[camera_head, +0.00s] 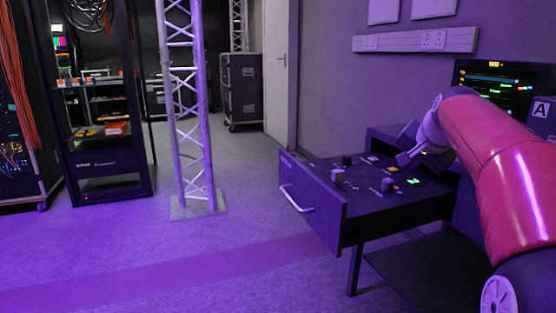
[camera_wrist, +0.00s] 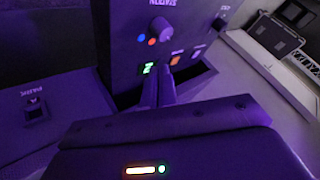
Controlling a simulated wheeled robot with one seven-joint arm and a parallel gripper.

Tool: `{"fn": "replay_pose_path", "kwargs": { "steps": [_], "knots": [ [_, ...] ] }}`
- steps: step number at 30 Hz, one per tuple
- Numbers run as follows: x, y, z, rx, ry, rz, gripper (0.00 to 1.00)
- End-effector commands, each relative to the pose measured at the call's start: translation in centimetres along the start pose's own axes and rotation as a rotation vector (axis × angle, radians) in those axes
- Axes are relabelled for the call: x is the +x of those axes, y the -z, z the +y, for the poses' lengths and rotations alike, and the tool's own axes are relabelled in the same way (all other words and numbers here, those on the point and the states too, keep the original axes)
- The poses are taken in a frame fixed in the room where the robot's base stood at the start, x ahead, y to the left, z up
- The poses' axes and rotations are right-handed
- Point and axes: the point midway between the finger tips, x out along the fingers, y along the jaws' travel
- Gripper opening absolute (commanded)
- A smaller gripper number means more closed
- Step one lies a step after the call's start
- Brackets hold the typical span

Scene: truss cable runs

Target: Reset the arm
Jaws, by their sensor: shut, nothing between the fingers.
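My red arm (camera_head: 500,150) reaches in from the right in the head view. My gripper (camera_head: 403,159) is over the control panel of the desk (camera_head: 345,225). In the wrist view my gripper (camera_wrist: 160,84) is shut, with its fingertips close to a green lit display (camera_wrist: 149,68) and an orange button (camera_wrist: 175,60). I cannot tell whether the tips touch the panel. A round knob (camera_wrist: 161,29) with a blue and a red dot beside it is just beyond.
A truss column (camera_head: 190,120) stands on a base plate left of the desk. An equipment rack (camera_head: 105,110) is at the left and a flight case (camera_head: 241,92) at the back. A monitor (camera_head: 490,80) is behind my arm. The floor (camera_head: 110,250) in front is clear.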

Motion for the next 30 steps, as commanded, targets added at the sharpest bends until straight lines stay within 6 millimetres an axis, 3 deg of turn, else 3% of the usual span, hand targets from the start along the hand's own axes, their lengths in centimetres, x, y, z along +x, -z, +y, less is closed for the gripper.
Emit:
{"fn": "replay_pose_path", "kwargs": {
  "steps": [8,14,17,21,24,27,30],
  "knots": [
    [-3.2,-5.6,-0.9,-0.133,-0.030,-0.041,0.00],
    [-6.6,-12.2,-0.1,-0.282,-0.058,-0.090,0.00],
    [-9.0,-16.9,1.4,-0.389,-0.069,-0.126,0.00],
    [-11.8,-24.3,5.3,-0.556,-0.074,-0.188,0.00],
    [-12.7,-28.5,8.2,-0.651,-0.068,-0.227,0.00],
    [-13.1,-31.4,10.4,-0.718,-0.060,-0.257,0.00],
    [-13.1,-33.0,11.8,-0.756,-0.056,-0.274,0.00]
  ]
}}
